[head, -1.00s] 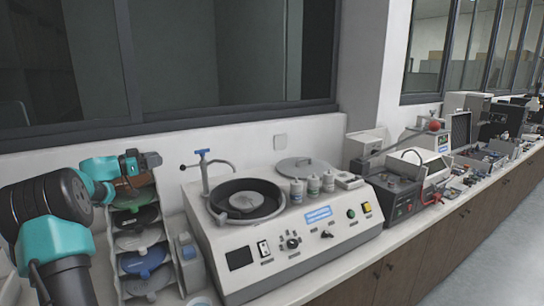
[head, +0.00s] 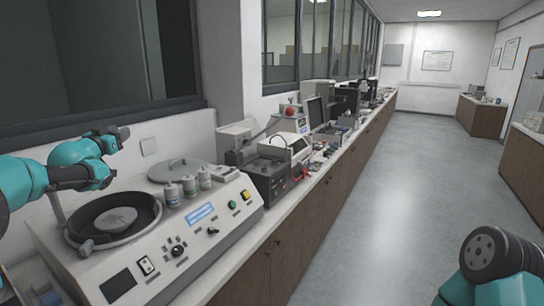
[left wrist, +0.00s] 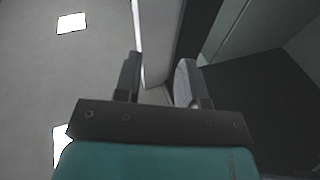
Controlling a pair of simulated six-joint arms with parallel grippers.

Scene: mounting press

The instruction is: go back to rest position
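My left gripper (head: 122,135) is in the head view at left, raised in front of the wall, above and behind the round bowl of the polishing machine (head: 205,252). The left wrist view points up towards the ceiling and wall. There the two dark fingers of the left gripper (left wrist: 158,82) stand apart with nothing visible between them. Part of my right arm shows at the bottom right of the head view, over the floor. My right gripper is out of view.
A dark boxy device (head: 268,180) stands further along the bench. The floor (head: 400,200) is clear.

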